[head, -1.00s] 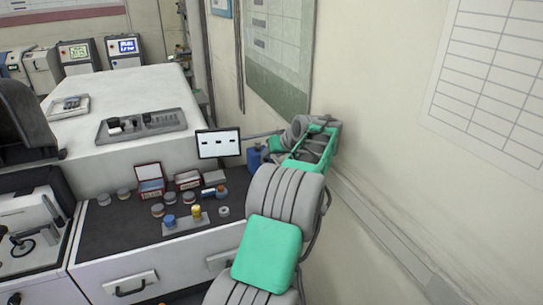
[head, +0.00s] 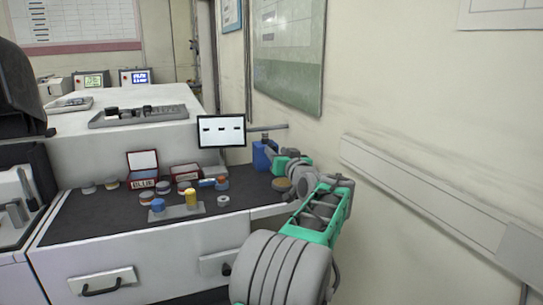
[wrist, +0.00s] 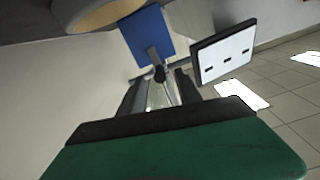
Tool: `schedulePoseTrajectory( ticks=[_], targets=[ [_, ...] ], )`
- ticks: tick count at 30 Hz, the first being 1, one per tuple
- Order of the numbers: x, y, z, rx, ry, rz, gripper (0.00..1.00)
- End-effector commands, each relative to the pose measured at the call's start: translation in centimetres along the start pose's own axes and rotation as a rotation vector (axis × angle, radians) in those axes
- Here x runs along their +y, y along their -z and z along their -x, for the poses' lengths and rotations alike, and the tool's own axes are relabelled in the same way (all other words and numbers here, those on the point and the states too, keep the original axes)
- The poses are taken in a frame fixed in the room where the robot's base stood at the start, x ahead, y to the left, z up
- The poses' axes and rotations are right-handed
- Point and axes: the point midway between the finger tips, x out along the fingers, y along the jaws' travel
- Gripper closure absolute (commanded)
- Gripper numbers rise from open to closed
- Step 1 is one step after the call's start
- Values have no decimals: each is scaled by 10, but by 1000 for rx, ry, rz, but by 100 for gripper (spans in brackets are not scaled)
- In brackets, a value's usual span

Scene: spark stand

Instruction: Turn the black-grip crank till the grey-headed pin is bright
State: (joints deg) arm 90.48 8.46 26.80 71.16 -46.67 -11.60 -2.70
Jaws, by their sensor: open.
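I cannot make out the black-grip crank or the grey-headed pin for certain in either view. My gripper (wrist: 160,88) is open, its two dark fingers spread with no object clearly between them. In the wrist view, which looks upside down, a blue canister (wrist: 147,30) with a black knob-like end lies beyond the fingertips. In the head view the canister (head: 264,157) stands at the bench's back right, partly behind my arm's end.
A dark bench top (head: 105,227) holds an open red box (head: 142,178), several small round pieces, and a grey plate (head: 170,216) with a blue and a yellow knob. A tan round thing (head: 281,184) sits close to my arm. The wall is close on the right.

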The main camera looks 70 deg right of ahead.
Motion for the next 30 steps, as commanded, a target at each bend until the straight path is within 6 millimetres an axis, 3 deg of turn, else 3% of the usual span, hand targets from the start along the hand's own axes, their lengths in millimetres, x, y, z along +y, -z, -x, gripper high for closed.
schedulePoseTrajectory(
  ticks=[3,7,17,30],
  targets=[
    [-1,0,-26,-2,3,-1,59],
    [0,-1,-46,-3,1,0,59],
    [0,-1,-54,-3,0,-1,59],
    [0,-1,-54,-3,0,-1,95]
  ],
)
